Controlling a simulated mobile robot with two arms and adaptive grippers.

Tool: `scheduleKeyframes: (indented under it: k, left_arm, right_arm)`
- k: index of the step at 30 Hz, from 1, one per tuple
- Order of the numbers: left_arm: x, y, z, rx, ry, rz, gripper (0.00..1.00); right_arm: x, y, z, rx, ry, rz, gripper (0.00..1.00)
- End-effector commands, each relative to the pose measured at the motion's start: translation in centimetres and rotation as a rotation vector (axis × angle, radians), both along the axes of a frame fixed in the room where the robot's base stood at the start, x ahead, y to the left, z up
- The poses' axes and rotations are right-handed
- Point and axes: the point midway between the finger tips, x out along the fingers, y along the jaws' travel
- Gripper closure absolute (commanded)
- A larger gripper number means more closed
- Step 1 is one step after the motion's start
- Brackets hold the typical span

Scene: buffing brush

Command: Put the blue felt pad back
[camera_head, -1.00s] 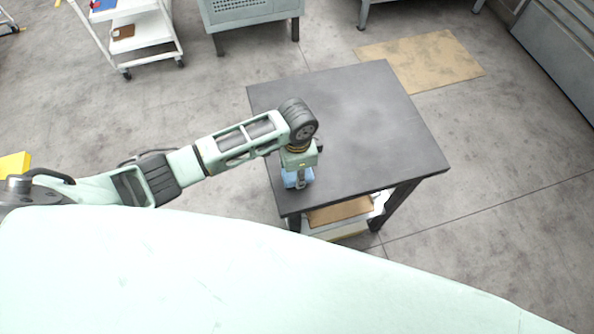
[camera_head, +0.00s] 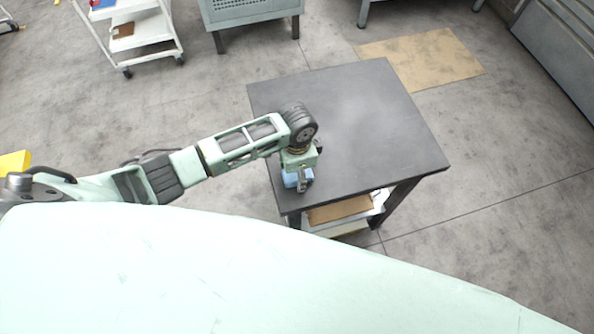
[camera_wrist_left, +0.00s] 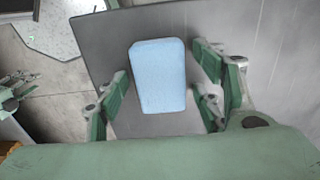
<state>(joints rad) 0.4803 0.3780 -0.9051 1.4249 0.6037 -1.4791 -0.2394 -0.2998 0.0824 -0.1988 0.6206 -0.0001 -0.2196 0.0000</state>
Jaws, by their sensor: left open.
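The blue felt pad (camera_head: 290,181) is at the near left edge of the dark table (camera_head: 350,120). In the left wrist view the pad (camera_wrist_left: 158,75) is a light blue rounded block, seen over the dark table top. My left gripper (camera_head: 299,183) points down over the pad, hiding part of it in the head view. In the left wrist view its green-padded fingers (camera_wrist_left: 165,85) are open on either side of the pad, with a gap at the right. I cannot tell how high the fingertips are above the table.
The rest of the table top is clear. A lower shelf holds a brown board (camera_head: 340,210). A white cart (camera_head: 135,35) and a grey-green cabinet (camera_head: 250,15) stand behind, and a tan mat (camera_head: 425,58) lies on the floor. Open floor surrounds the table.

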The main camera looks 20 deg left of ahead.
Motion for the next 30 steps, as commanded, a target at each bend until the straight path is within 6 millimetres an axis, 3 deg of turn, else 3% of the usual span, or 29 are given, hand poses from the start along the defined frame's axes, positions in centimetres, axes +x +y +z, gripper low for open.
scheduleKeyframes:
  k: [5,15,21,30]
  left_arm:
    - [0.1,0.0,1.3,-0.002,-0.003,-0.001,0.39]
    - [0.2,-0.1,8.3,-0.002,-0.004,-0.001,0.39]
    - [0.1,0.0,11.3,-0.002,-0.001,0.000,0.39]
    - [0.0,0.0,12.3,0.000,0.000,0.000,0.39]
  right_arm:
    - [0.0,0.0,0.0,0.000,0.000,0.000,0.60]
    - [0.0,0.0,-0.5,0.000,0.001,0.000,0.60]
    - [0.0,0.1,-0.7,0.002,0.001,0.000,0.60]
    - [0.0,0.4,-0.7,0.005,0.001,-0.001,0.60]
